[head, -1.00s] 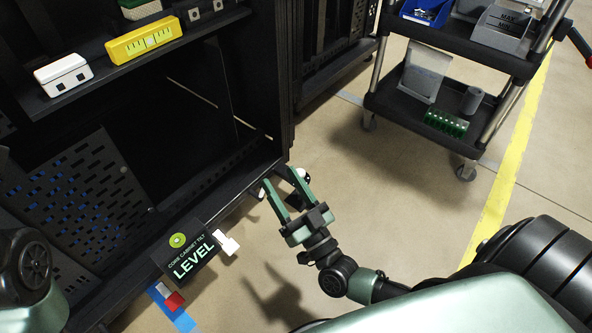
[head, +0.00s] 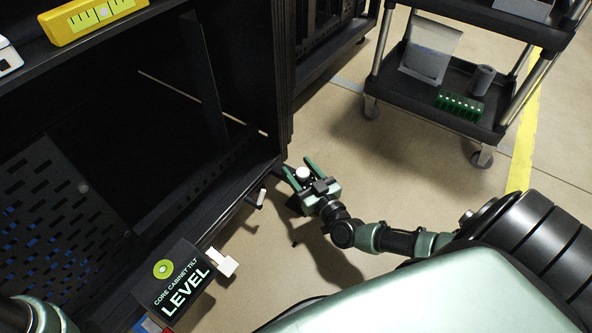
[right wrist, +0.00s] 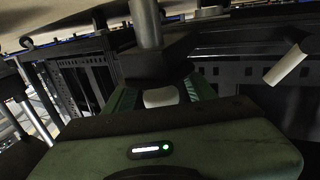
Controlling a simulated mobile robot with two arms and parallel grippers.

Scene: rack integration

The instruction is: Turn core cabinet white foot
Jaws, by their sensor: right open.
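The black core cabinet (head: 215,235) stands at the left, with its bottom front edge facing me. A short white round piece (head: 302,173), apparently the white foot, shows by the cabinet's lower right corner. My right gripper (head: 298,166) is open, with its green fingers on either side of this piece. In the right wrist view the white piece (right wrist: 160,97) shows between the fingers, close to a dark block (right wrist: 158,58) with a metal rod. Whether the fingers touch it, I cannot tell. My left gripper is out of view; only part of that arm shows at the lower left.
A sign (head: 178,282) reads "CORE CABINET TILT LEVEL", with a green dot. A small white-tipped lever (head: 262,197) sticks out beside the cabinet edge. A yellow level (head: 90,15) lies on the upper shelf. A black cart (head: 440,100) stands at the back right; floor between is clear.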

